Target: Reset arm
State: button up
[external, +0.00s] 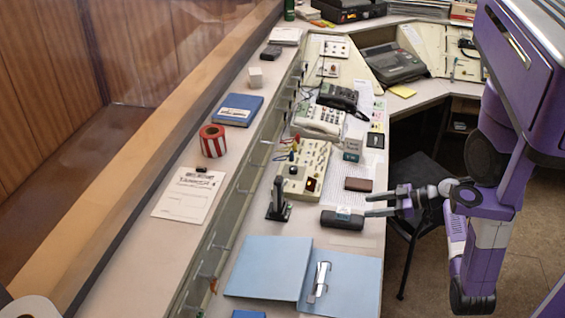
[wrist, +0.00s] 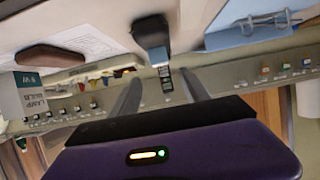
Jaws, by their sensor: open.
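My gripper (external: 369,205) reaches in from the right over the console desk, its two fingers spread and pointing left. In the wrist view (wrist: 161,92) the fingers are apart. The dark object (wrist: 152,32) shows beyond them, roughly in line with the gap. Nothing is visibly held; whether the fingertips touch the object cannot be told. My arm is extended from the purple body at right.
A blue open binder (external: 268,266) lies in front. A black chair (external: 419,172) stands under my arm. A small labelled lamp-bulb box (wrist: 31,93) shows at left.

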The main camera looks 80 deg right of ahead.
jog(key=shift+v, duration=0.85)
